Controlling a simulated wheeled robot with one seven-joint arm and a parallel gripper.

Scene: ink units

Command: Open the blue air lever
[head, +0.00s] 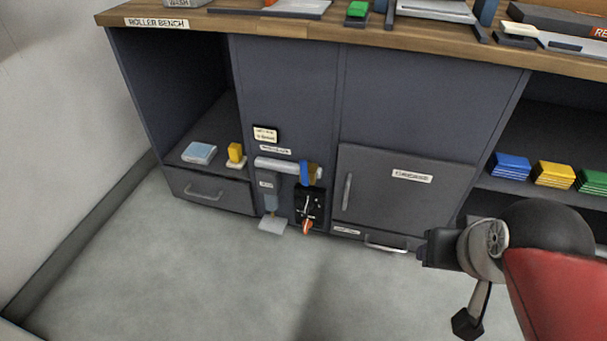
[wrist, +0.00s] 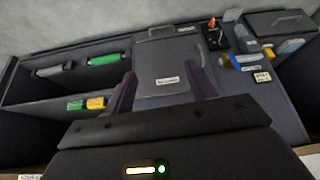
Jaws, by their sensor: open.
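The blue air lever (head: 304,173) is on a pale horizontal pipe (head: 275,165) low on the bench front, with a brass-coloured part beside it. In the head view its handle hangs down, across the pipe. It also shows small, at upper right, in the wrist view (wrist: 246,58). My gripper (wrist: 165,90) is open and empty, its two dark fingers spread in the wrist view. It points towards the bench front, with a grey cabinet door between the fingers in the picture. The lever is apart from it, to the right in that view.
A black panel with a red-orange handle (head: 307,226) sits just below the lever. A grey cabinet door (head: 400,200) is to its right and a drawer (head: 210,190) to its left. Colored stacks (head: 553,175) lie on the right shelf. The floor (head: 190,280) in front is clear.

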